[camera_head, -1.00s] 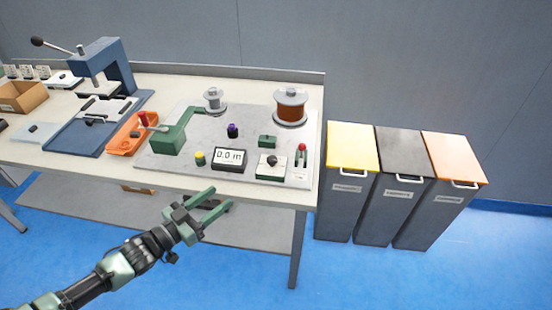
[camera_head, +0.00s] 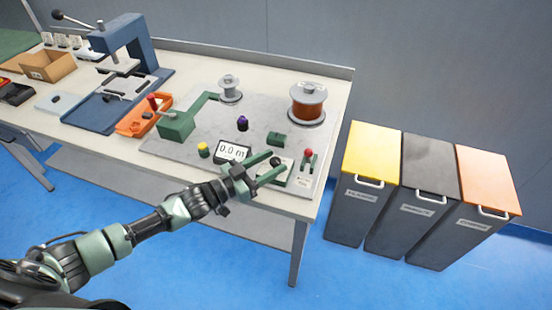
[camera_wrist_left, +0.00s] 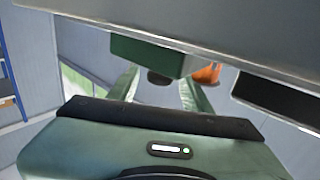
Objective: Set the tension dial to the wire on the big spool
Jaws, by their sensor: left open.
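The big spool (camera_head: 308,103) holds copper-brown wire and stands upright at the back right of the grey winder plate (camera_head: 190,146). The tension dial looks to be the black knob (camera_head: 276,161) on a small white-faced panel at the plate's front. My left gripper (camera_head: 277,164) is open, its two green fingers reaching over the bench front beside that knob and covering part of its panel. I cannot tell whether they touch it. The left wrist view shows both fingers (camera_wrist_left: 160,92) apart, with a dark round piece between and beyond them. The dial's setting is not readable. My right gripper is out of view.
A small spool (camera_head: 230,88) and the green crank unit (camera_head: 176,126) stand further left. Bins (camera_head: 373,151) stand right of the bench.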

